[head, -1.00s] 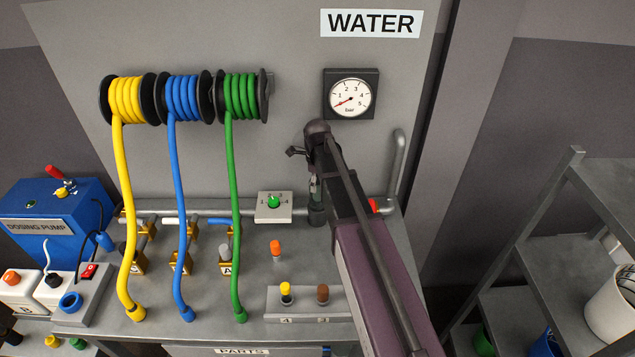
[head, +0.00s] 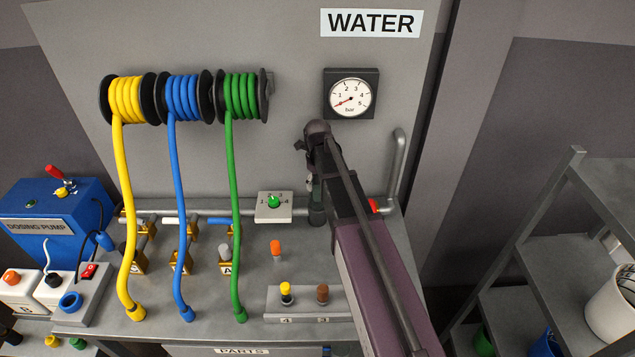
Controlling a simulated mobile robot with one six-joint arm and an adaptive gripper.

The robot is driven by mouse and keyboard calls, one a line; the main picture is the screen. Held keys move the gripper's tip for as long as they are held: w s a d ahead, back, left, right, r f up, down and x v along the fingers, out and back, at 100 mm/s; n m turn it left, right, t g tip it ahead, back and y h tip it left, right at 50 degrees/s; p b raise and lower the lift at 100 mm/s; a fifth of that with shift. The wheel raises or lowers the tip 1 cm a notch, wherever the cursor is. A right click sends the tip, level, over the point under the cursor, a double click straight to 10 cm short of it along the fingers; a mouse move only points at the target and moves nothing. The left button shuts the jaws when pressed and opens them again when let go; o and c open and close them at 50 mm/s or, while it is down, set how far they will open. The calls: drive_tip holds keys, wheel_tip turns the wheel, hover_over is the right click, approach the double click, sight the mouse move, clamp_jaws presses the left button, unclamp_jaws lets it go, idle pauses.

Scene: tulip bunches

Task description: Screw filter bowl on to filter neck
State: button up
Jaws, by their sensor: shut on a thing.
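My gripper (head: 314,188) points down beside the water pipe, below my wrist and largely hidden behind my own arm. It is shut on the filter bowl, but its fingers and the bowl are too small and covered to tell apart clearly. A dark grey-green cylinder (head: 317,214) shows directly below the gripper, at the pipe's level; it looks like part of the filter, at the filter neck. I cannot tell from this view how bowl and neck meet, or whether the bowl is level.
The grey pipe (head: 398,165) bends upward at the right, near a red handle (head: 374,205). A pressure gauge (head: 350,98) reads near zero. A dial box (head: 274,206) stands left of the gripper. Yellow, blue and green hoses hang further left. A plug block (head: 300,303) sits in front.

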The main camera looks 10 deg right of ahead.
idle(0.4)
drive_tip(key=shift+m, duration=1.2)
drive_tip(key=shift+m, duration=0.3)
drive_tip(key=shift+m, duration=0.8)
drive_tip(key=o, duration=1)
drive_tip(key=shift+o, duration=0.2)
